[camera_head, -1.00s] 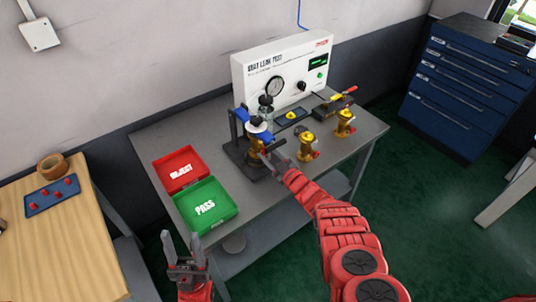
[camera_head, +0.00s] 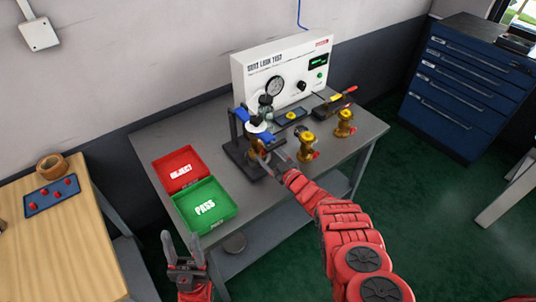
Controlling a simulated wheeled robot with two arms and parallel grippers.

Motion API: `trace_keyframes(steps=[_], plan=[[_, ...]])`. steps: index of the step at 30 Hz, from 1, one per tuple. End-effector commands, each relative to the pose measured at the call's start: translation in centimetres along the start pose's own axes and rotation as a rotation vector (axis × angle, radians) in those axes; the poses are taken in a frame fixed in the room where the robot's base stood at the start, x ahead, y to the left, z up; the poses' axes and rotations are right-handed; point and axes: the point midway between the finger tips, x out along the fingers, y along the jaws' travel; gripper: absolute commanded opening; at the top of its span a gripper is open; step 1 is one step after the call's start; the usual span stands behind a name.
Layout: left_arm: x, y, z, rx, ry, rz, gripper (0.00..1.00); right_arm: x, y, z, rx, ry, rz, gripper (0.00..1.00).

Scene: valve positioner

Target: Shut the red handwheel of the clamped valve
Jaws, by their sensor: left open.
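The brass clamped valve (camera_head: 255,151) stands upright in the dark clamp fixture (camera_head: 238,155) with blue parts, in front of the test box. Its red handwheel cannot be made out; my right gripper covers that side. My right gripper (camera_head: 271,157) is right at the valve's front right side, its fingers pointing toward the valve. Whether they are closed on the handwheel is too small to tell. My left gripper (camera_head: 182,240) is open and empty, fingers up, in front of the grey bench and away from the valve.
Two loose brass valves (camera_head: 306,147) (camera_head: 344,123) stand to the right on the grey bench (camera_head: 225,248). A red REJECT tray (camera_head: 165,168) and green PASS tray (camera_head: 230,209) lie at left. The leak test box (camera_head: 250,85) stands behind. A wooden table (camera_head: 60,245) is at far left.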

Motion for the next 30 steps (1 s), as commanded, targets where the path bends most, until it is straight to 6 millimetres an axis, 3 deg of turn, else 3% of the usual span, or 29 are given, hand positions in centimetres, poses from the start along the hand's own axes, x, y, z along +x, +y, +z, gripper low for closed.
trace_keyframes(steps=[10, 17, 23, 26, 30], plan=[[0.1, 0.0, 0.0, 0.000, 0.000, 0.000, 0.52, -0.3, 0.0, 0.0, 0.000, -0.001, -0.001, 0.72], [0.8, 0.0, -0.1, 0.000, 0.000, 0.000, 0.52, -2.5, 0.1, -0.2, 0.001, -0.002, 0.000, 0.72], [0.8, 0.0, -0.1, 0.000, 0.000, 0.000, 0.52, -5.7, 0.2, -0.1, 0.003, -0.002, 0.004, 0.72], [1.4, -0.1, -0.2, 0.000, 0.000, 0.000, 0.52, -8.4, 0.1, -0.1, 0.005, -0.006, 0.003, 0.72], [3.7, -0.2, -0.6, 0.000, 0.001, 0.000, 0.52, -12.1, 0.1, -0.6, -0.001, -0.005, -0.002, 0.72]])
